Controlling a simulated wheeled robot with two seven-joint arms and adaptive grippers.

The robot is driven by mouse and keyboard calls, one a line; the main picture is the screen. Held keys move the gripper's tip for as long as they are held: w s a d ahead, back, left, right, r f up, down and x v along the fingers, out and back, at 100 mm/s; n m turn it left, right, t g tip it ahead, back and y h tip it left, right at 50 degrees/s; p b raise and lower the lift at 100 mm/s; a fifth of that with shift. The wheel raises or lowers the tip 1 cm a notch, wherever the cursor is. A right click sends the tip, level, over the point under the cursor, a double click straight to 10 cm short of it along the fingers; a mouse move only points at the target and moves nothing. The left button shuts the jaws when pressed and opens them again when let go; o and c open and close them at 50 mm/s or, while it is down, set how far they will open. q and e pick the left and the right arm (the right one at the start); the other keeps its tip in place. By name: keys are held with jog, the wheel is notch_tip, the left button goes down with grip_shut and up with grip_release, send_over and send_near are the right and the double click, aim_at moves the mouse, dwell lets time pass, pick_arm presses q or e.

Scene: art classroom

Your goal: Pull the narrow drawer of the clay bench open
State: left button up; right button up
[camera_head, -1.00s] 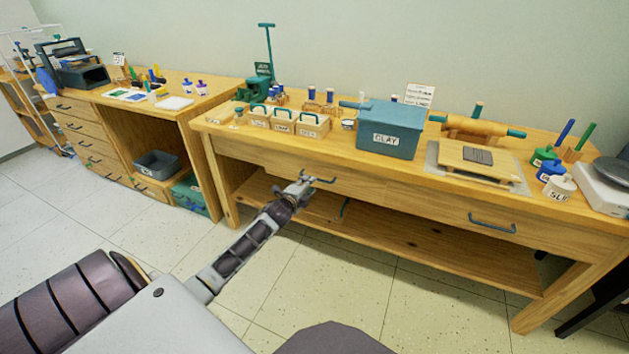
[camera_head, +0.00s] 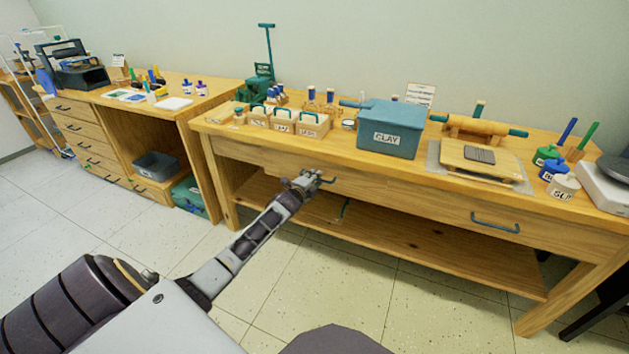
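The clay bench (camera_head: 250,153) is a long wooden bench along the wall. A second teal handle (camera_head: 495,223) is on the front farther right. My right gripper is not in view.
On the bench top stand a teal clay box (camera_head: 390,130), wooden caddies (camera_head: 283,123), a rolling pin (camera_head: 475,127) and several jars. A lower shelf (camera_head: 420,237) runs beneath. A wooden cabinet (camera_head: 205,160) stands at left. The tiled floor in front is clear.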

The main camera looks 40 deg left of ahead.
pick_arm(q)
jog(key=shift+w, duration=0.2)
grip_shut()
dwell(0.3)
